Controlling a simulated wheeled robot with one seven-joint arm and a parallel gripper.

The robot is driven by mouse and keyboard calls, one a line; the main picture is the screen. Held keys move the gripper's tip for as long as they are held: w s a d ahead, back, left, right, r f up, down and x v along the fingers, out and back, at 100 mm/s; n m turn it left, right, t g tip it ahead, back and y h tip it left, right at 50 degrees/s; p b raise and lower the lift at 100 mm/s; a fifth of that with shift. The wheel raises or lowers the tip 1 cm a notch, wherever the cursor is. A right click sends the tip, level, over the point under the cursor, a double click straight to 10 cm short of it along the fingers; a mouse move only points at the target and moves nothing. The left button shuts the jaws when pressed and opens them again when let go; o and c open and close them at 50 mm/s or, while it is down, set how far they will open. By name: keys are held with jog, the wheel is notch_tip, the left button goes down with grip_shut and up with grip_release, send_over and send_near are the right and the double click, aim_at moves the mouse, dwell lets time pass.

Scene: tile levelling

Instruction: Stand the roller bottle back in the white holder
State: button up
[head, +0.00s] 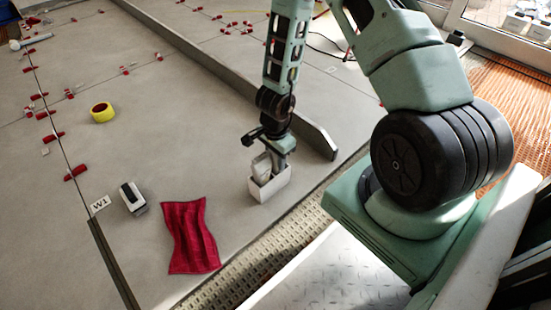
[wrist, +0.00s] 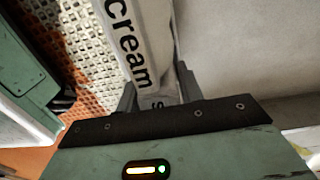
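The roller bottle (head: 261,167) is white and sits with its lower part inside the white holder (head: 270,186), leaning a little to the left. The holder stands on the grey floor near its front edge. My gripper (head: 275,158) points down over the holder. In the wrist view the bottle (wrist: 135,45) with black lettering lies between the two fingers of my gripper (wrist: 157,92), which appear closed against its sides. The bottom of the bottle is hidden by the holder walls, so I cannot tell whether it rests on the holder's base.
A red cloth (head: 190,236) and a small black-and-white device (head: 132,198) lie left of the holder. A yellow tape roll (head: 102,112) and several red levelling wedges (head: 76,172) are farther left. A long grey bar (head: 225,88) lies behind the holder. A perforated strip (head: 262,265) runs in front.

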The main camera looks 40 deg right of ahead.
jog(key=shift+o, duration=1.1)
jog(key=shift+f, duration=0.1)
jog(key=shift+f+b, duration=0.3)
jog(key=shift+b, duration=0.3)
notch_tip(320, 180, up, 18)
jog(key=p, duration=1.6)
jog(key=a+r+n+y, duration=0.3)
jog(key=a+r+n, duration=0.8)
jog(key=a+r, duration=0.65)
jog(key=s+a+r+n+h, duration=0.1)
jog(key=s+a+r+n, duration=0.1)
jog(key=s+r+n, duration=0.3)
jog(key=s+a+r+n+h, duration=0.1)
jog(key=s+a+r+n, duration=0.2)
jog(key=s+n, duration=0.6)
jog(key=s+r, duration=0.2)
jog(key=s, duration=0.1)
jog(key=shift+s, duration=0.35)
